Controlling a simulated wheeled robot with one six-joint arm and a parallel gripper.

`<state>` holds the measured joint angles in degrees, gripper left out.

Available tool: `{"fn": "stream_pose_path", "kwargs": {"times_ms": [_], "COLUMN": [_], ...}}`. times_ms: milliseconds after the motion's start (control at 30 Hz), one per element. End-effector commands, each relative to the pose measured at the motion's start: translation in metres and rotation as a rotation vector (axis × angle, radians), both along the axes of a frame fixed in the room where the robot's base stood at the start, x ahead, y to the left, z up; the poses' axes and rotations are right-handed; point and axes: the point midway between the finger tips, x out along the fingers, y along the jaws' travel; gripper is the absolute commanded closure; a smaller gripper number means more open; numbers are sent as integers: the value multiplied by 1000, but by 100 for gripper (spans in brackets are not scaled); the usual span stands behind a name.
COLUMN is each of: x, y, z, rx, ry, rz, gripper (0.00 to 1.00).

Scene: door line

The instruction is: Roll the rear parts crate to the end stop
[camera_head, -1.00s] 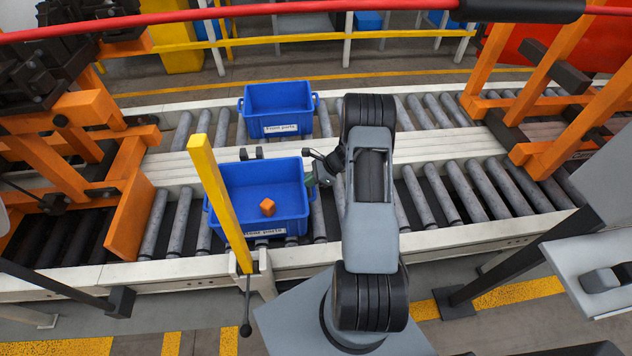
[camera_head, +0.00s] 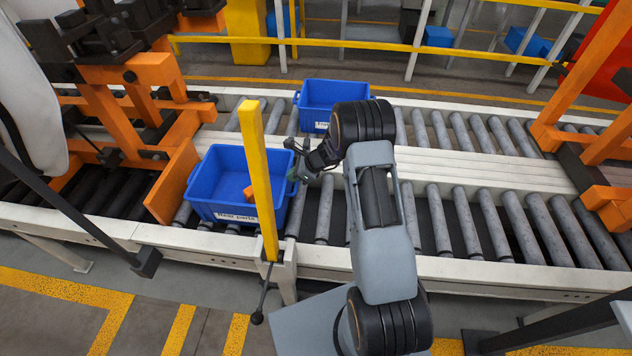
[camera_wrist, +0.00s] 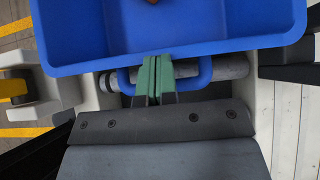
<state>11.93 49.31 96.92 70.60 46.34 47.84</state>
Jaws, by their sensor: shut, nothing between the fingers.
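The rear parts crate (camera_head: 205,205) is a blue open tub on the near roller lane, with a white label on its front and an orange block (camera_head: 249,193) inside. Its left side is close to the orange end plate (camera_head: 172,187); I cannot tell whether they touch. My gripper (camera_head: 298,172) is at the crate's right end. In the wrist view its green fingertips (camera_wrist: 156,70) are shut together with nothing between them, across the crate's blue handle loop (camera_wrist: 204,72) and at the crate wall (camera_wrist: 90,55). A yellow post partly hides the crate.
The yellow post (camera_head: 258,180) stands at the near rail, in front of the crate. Another blue crate (camera_head: 330,92) sits on the far lane, partly behind my arm. Orange frames (camera_head: 145,75) stand at the left and right. The rollers (camera_head: 480,225) to the right are clear.

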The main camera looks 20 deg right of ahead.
Motion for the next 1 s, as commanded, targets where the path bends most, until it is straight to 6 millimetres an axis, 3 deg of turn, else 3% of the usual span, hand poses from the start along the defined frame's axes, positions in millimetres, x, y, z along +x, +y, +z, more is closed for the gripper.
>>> {"fn": "stream_pose_path", "kwargs": {"times_ms": [100,333,800,1000], "x": [15,32,33,27], "y": [31,62,67,46], "z": [-3,-1,0,0], "rx": [0,1,2,1], "ry": [-2,0,0,-1], "rz": [4,0,4,-2], "gripper": [100,100,100,100]}}
